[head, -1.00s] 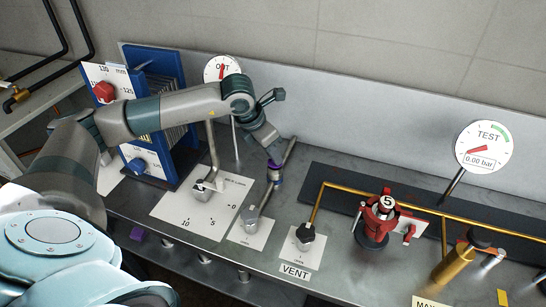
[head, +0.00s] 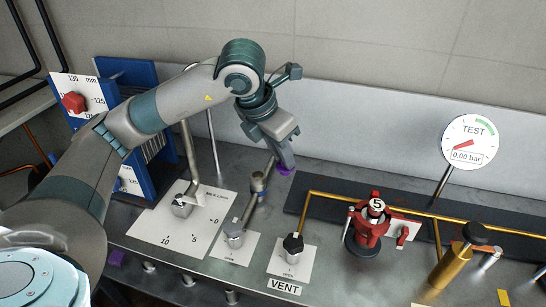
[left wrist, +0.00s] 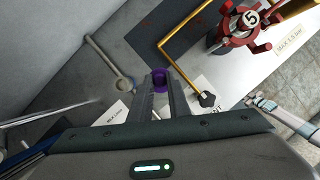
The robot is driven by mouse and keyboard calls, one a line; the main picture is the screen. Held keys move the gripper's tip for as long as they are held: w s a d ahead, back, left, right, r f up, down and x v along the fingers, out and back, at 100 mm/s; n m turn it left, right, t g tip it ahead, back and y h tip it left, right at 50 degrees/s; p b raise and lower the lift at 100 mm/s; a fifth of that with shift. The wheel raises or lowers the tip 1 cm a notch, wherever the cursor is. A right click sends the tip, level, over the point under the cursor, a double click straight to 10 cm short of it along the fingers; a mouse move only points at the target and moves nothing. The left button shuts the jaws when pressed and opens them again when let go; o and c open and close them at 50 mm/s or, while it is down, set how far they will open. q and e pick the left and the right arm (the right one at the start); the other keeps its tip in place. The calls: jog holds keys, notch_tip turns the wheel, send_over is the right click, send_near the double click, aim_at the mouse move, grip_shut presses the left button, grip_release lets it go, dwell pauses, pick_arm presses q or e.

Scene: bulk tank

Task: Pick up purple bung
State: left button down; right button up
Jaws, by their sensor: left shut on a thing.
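The purple bung (head: 286,169) shows at the tip of my left gripper (head: 284,160) in the head view. In the left wrist view the bung (left wrist: 160,79) sits between the two fingertips of the left gripper (left wrist: 160,88). The left gripper is shut on it and holds it above the bench, apart from the grey pipe (head: 258,185). The pipe's open round end also shows in the left wrist view (left wrist: 123,84). The fingers hide part of the bung.
A red clamp marked 5 (head: 370,225), a brass pipe (head: 400,212) and a brass cylinder (head: 457,262) stand to the right. A black-knobbed VENT valve (head: 293,245) is near the front. A TEST gauge (head: 469,141) stands behind. Blue plate stacks (head: 130,75) stand at left.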

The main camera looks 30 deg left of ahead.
pick_arm(q)
jog(key=shift+s+d+r, duration=0.15)
jog(key=shift+d, duration=0.05)
pick_arm(e)
jog(key=shift+w+a+r, duration=0.1)
jog(key=shift+w, duration=0.15)
jog(key=shift+s, duration=0.1)
